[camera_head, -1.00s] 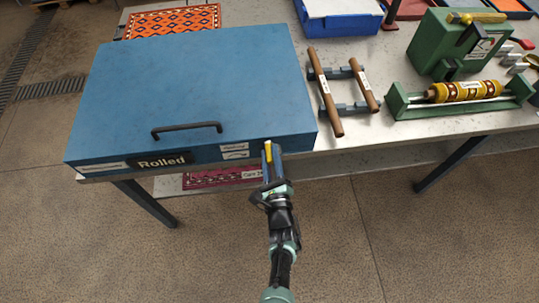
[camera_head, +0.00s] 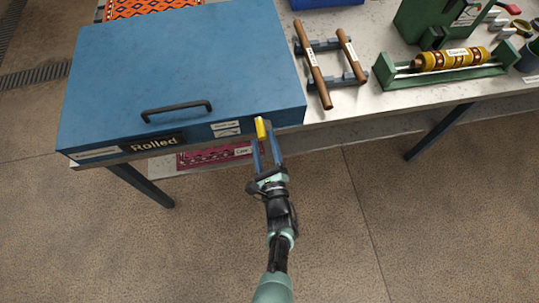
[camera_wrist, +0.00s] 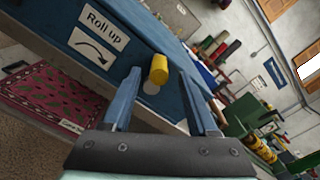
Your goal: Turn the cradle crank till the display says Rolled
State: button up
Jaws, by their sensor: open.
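The blue cradle box (camera_head: 180,75) lies on the table with its lid shut. The display (camera_head: 152,143) on its front face says "Rolled". The yellow crank handle (camera_head: 261,128) sticks out at the right end of that face; it also shows in the wrist view (camera_wrist: 158,70), beside a "Roll up" label (camera_wrist: 103,24) with a curved arrow. My gripper (camera_head: 265,145) is open and empty, just in front of the box. In the wrist view the handle appears between the spread fingers, near their tips, with gaps on both sides.
A rack with wooden rods (camera_head: 320,60) stands right of the box. A green stand with a yellow roller (camera_head: 450,59) is further right. A patterned rug (camera_head: 205,158) lies below the tabletop. The floor in front is clear.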

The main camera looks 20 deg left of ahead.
jog(key=p+v, duration=0.3)
jog(key=v, duration=0.6)
jog(key=shift+d, duration=0.1)
